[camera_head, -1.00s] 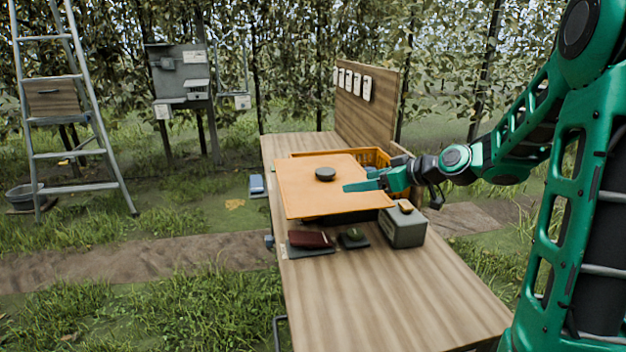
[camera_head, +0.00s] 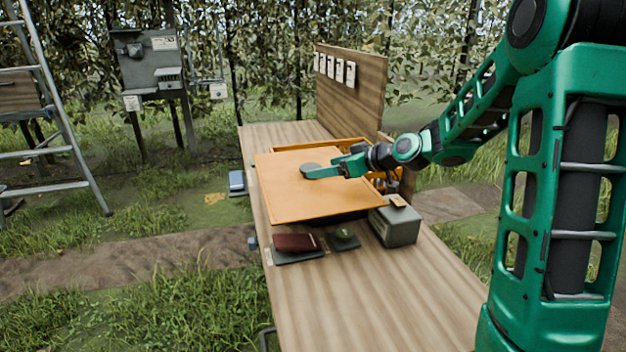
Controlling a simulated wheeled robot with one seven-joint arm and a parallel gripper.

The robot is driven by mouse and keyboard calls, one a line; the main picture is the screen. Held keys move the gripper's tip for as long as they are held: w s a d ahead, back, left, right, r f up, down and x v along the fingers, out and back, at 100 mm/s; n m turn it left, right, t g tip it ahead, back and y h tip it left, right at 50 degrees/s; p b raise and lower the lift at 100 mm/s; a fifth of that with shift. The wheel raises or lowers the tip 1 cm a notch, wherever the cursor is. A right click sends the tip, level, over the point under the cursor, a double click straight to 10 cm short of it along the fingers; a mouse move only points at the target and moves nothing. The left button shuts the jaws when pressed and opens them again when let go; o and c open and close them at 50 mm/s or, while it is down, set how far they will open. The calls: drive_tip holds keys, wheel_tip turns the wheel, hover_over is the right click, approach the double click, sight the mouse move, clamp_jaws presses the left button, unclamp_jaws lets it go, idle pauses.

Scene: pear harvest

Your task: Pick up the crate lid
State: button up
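The crate lid (camera_head: 285,193) is a flat orange panel with a dark round knob (camera_head: 310,169) near its middle. It lies tilted, overhanging the orange crate (camera_head: 345,146), whose far rim and right wall show behind it. My gripper (camera_head: 312,172) reaches in from the right, low over the lid, with its teal fingertips at the knob. The fingers cover part of the knob, and I cannot tell whether they close on it.
A wooden table (camera_head: 380,290) carries everything. In front of the lid are a dark red book-like item (camera_head: 297,242), a small dark mat with a green item (camera_head: 345,238), and a grey box (camera_head: 398,228). An upright wooden board (camera_head: 350,95) stands behind. The table's near part is clear.

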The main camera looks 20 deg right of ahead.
sight(313, 168)
drive_tip(key=x, duration=0.5)
drive_tip(key=shift+w+a+r, duration=0.1)
drive_tip(key=shift+w+r, duration=0.05)
drive_tip(key=c, duration=1.5)
drive_tip(key=shift+r, duration=0.1)
